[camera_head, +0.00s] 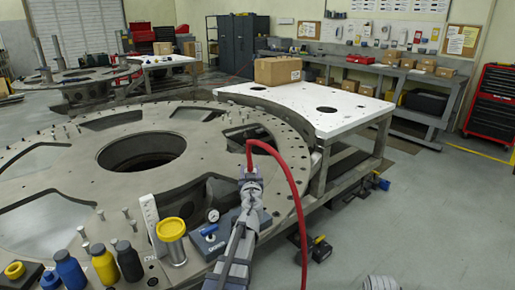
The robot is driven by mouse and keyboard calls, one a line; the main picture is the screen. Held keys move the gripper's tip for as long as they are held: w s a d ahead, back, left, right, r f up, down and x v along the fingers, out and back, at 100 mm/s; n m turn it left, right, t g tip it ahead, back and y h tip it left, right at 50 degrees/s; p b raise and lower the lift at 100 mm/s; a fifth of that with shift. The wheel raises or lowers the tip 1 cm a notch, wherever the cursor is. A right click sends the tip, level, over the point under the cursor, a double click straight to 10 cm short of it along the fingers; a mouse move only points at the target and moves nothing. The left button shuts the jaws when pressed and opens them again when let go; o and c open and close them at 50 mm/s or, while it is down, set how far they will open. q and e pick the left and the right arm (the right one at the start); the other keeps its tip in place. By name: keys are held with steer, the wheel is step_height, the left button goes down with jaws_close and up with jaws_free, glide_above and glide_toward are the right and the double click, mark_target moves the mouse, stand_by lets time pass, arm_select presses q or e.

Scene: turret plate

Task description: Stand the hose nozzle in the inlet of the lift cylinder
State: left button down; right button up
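A red hose (291,185) rises from my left gripper (250,172), arches over to the right and hangs down past the plate's edge. My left gripper seems shut on the hose's end, where the nozzle is mostly hidden by the fingers. It is above the near right part of the turret plate (60,165). My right gripper is not in view.
A white upright scale (150,222), several bottles (103,264) and loose bolts are to the left. A white table (325,107) with a carton (278,70) stands behind.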

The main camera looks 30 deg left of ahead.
arm_select(q)
step_height(320, 180, up, 6)
steer(key=w+n+g+y+p, duration=0.1)
steer(key=p, duration=0.4)
steer(key=shift+a+p, duration=0.35)
steer(key=shift+f, duration=0.2)
step_height(320, 180, down, 10)
steer(key=b, duration=1)
steer(key=shift+r, duration=0.2)
steer(key=shift+f+b, duration=1.75)
stand_by(1.0)
steer(key=shift+c, duration=1)
jaws_free()
steer(key=shift+s+d, duration=0.1)
steer(key=shift+s, duration=0.05)
